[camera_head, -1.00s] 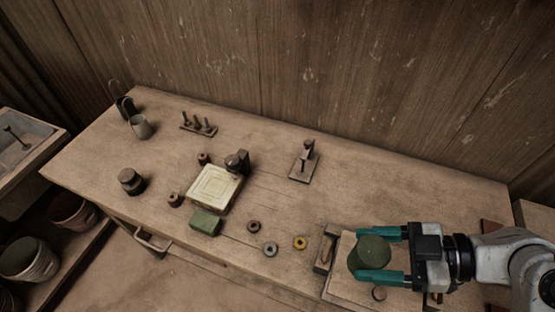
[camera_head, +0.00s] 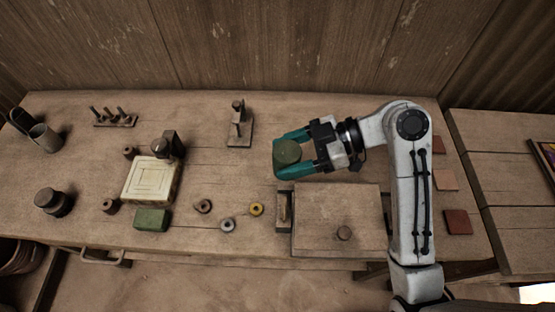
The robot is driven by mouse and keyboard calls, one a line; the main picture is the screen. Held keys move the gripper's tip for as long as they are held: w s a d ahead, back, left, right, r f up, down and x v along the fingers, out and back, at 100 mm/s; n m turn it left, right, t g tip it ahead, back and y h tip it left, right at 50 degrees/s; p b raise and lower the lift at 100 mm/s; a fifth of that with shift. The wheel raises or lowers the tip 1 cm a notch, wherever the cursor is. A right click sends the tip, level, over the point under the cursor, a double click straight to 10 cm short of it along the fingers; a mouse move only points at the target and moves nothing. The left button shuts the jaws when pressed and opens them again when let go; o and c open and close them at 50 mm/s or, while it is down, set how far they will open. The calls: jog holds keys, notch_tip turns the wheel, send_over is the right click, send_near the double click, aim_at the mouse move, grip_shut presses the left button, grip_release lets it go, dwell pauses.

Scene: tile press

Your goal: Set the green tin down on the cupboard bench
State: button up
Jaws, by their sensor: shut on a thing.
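The tin shows over the back middle of the wooden bench (camera_head: 75,155), behind a board with a dark knob. I cannot tell whether its underside touches the bench or is held above it.
A metal stand (camera_head: 240,128) is left of the tin. A cream tile block (camera_head: 152,180), a green block (camera_head: 152,219) and several rings lie further left. The knobbed board (camera_head: 338,218) is in front. Coloured tiles (camera_head: 457,221) lie right of my arm. Bench behind the tin is clear.

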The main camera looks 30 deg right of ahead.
jog(key=w+f, duration=0.3)
jog(key=f, duration=0.1)
jog(key=shift+w+f, duration=0.55)
jog(key=shift+f, duration=1.6)
jog(key=shift+f, duration=0.15)
jog(key=o, duration=1.2)
